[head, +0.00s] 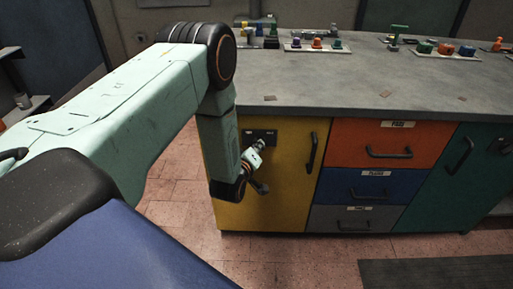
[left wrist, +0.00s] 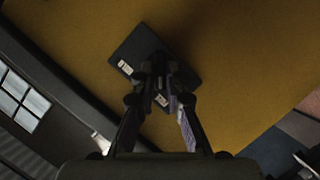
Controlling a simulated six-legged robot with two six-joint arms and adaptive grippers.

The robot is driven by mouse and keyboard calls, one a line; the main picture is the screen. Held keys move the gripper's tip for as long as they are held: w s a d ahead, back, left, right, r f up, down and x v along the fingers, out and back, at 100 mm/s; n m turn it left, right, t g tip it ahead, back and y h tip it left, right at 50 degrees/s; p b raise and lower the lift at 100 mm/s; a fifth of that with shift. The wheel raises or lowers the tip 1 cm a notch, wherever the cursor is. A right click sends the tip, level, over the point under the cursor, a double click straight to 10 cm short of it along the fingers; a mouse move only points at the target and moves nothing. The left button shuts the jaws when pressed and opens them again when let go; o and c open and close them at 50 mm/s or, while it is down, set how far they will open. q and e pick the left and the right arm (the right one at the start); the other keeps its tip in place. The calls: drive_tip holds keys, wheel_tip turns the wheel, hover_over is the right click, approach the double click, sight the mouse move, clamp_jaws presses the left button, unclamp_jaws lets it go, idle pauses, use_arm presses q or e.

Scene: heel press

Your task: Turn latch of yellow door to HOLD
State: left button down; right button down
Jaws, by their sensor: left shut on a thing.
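The yellow door (head: 285,190) is the left front of the cabinet, with a dark upright handle (head: 312,152) at its right side. A dark latch plate (head: 262,135) sits near its upper left; in the left wrist view the plate (left wrist: 140,45) shows small white labels, too small to read. My left gripper (head: 260,147) is at the plate, and its fingers (left wrist: 160,75) are closed on the latch there. The fingers hide most of the latch, so I cannot tell its setting. My right gripper is not in view.
To the right are an orange drawer (head: 360,142), a blue drawer (head: 350,187), a grey drawer (head: 345,218) and a teal door (head: 445,175). The grey worktop (head: 340,90) above holds colored knobs at the back. A dark mat (head: 435,272) lies on the tiled floor.

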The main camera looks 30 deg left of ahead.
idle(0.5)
use_arm(q)
drive_tip(key=m+g+y, duration=0.1)
drive_tip(key=m+y, duration=0.1)
drive_tip(key=m, duration=0.2)
drive_tip(key=d+m+g+y, duration=0.1)
drive_tip(key=m+y, duration=0.1)
drive_tip(key=m, duration=0.2)
drive_tip(key=m+g+y+p, duration=0.1)
drive_tip(key=m+g+y, duration=0.1)
drive_tip(key=m+y, duration=0.1)
drive_tip(key=shift+w+d+m, duration=0.2)
drive_tip(key=shift+w+m, duration=0.2)
drive_tip(key=shift+m, duration=0.2)
idle(0.8)
drive_tip(key=c, duration=1.4)
unclamp_jaws()
